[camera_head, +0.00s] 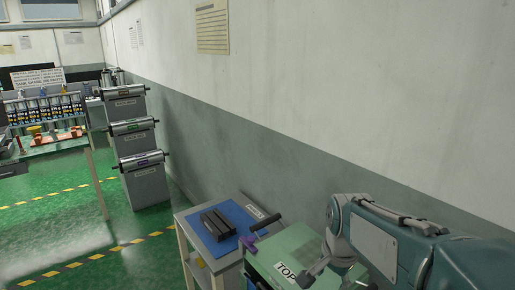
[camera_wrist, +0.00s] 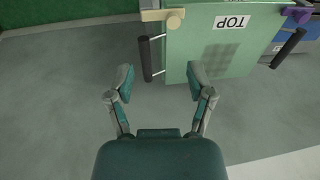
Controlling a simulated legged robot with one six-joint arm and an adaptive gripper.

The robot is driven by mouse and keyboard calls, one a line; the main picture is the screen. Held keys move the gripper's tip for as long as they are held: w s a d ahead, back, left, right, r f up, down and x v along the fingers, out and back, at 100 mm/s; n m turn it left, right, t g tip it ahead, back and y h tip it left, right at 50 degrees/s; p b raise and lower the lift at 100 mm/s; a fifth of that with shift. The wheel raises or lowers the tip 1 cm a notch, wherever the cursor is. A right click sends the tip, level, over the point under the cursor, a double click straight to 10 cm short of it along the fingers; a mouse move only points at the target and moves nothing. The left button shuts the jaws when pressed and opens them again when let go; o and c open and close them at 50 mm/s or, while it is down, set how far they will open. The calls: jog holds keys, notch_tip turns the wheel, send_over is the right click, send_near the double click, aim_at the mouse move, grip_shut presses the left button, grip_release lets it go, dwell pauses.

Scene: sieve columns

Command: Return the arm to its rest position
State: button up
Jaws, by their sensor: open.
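My gripper (camera_wrist: 160,82) is open and empty in the wrist view, its two fingers spread apart over bare grey surface. A green box marked TOP (camera_wrist: 205,58) lies just beyond the fingertips, with a black handle (camera_wrist: 145,59) at its left side. No contact between fingers and box can be made out. In the head view my arm reaches in from the right, and the green box (camera_head: 296,245) shows beside it, partly hidden by the arm. The gripper's fingers are hard to make out there.
A small cart with a blue mat (camera_head: 232,215) bearing a dark block (camera_head: 218,225) stands left of the green box. The wall (camera_head: 330,100) runs close behind the arm. Sieve columns (camera_head: 140,145) and a workbench (camera_head: 45,148) stand farther left. Green floor (camera_head: 70,225) is open there.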

jog(key=s+r+n+t, duration=0.1)
jog(key=s+n+t, duration=0.1)
jog(key=s+n, duration=0.3)
jog(key=s+r+n+t, duration=0.1)
jog(key=s+r+n, duration=0.1)
jog(key=s+n, duration=0.3)
jog(key=shift+s+a+r+t, duration=0.3)
jog(key=shift+s+t, duration=0.1)
jog(key=shift+s, duration=1.85)
